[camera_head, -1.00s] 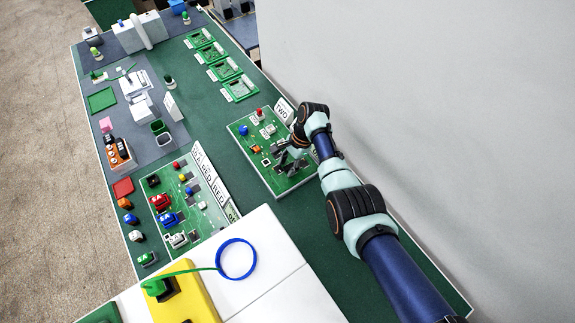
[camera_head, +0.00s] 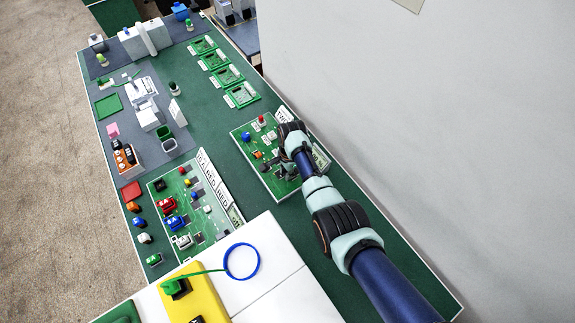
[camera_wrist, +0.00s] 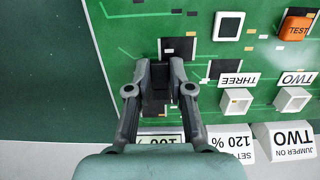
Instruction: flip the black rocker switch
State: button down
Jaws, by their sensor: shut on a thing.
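My gripper (camera_wrist: 159,72) points down at a green circuit board (camera_wrist: 215,70) in the wrist view. Its two fingers are close together around a dark block (camera_wrist: 156,95), which looks like the black rocker switch. The fingers cover much of it, so I cannot tell which way it is tilted. A black patch (camera_wrist: 180,47) lies on the board just beyond the fingertips. In the head view, my gripper (camera_head: 282,169) is low over the lower part of the right-hand board (camera_head: 247,155), where the switch itself cannot be made out.
An orange TEST button (camera_wrist: 297,27) and white square parts (camera_wrist: 236,101) sit right of my gripper. White label cards (camera_wrist: 232,141) stand along the board's edge. A second board (camera_head: 205,225) with several coloured parts lies to the left in the head view, across clear green table.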

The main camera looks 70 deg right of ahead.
jog(key=shift+h, duration=0.3)
jog(key=c, duration=1)
grip_release()
jog(key=shift+c, duration=0.2)
notch_tip(320, 180, up, 12)
jog(key=shift+d, duration=0.1)
